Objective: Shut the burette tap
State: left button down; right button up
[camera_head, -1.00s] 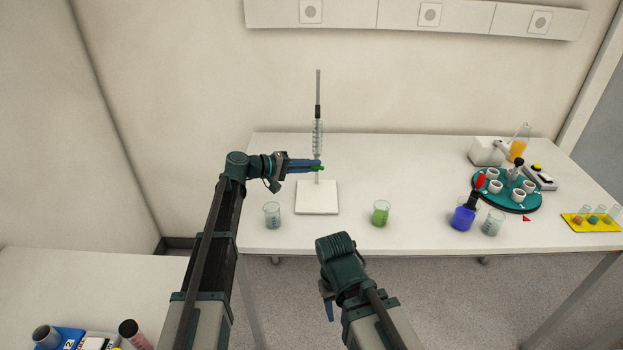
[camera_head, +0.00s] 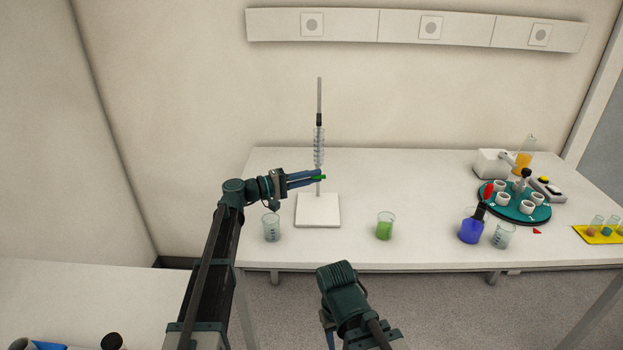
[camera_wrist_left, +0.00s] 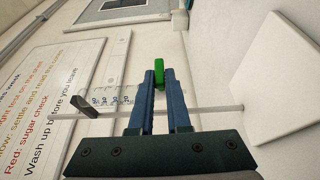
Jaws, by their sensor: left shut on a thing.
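The burette (camera_head: 319,147) is a clear tube held upright by a dark clamp on a thin rod over a white square base (camera_head: 318,211). Its green tap (camera_head: 320,177) is low on the tube, above the base. My left gripper (camera_head: 316,177) reaches it from the left and is shut on it. In the left wrist view the green tap (camera_wrist_left: 159,70) sticks out between the blue fingertips of my left gripper (camera_wrist_left: 159,80), its long side along the fingers. My right gripper (camera_head: 328,331) hangs in front of the table, its fingers mostly hidden.
An empty beaker (camera_head: 271,227) stands left of the base, close below my left wrist. A green-filled beaker (camera_head: 385,226) stands to the right. A blue flask (camera_head: 471,228), another beaker (camera_head: 503,235) and a teal carousel (camera_head: 514,207) are further right. Between them the table is clear.

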pick_arm(q)
jog(key=shift+s+f, duration=0.1)
jog(key=c, duration=0.9)
grip_release()
jog(key=shift+a, duration=0.1)
jog(key=v, duration=1.3)
jog(key=shift+s+a, duration=0.15)
jog(key=shift+a, duration=0.15)
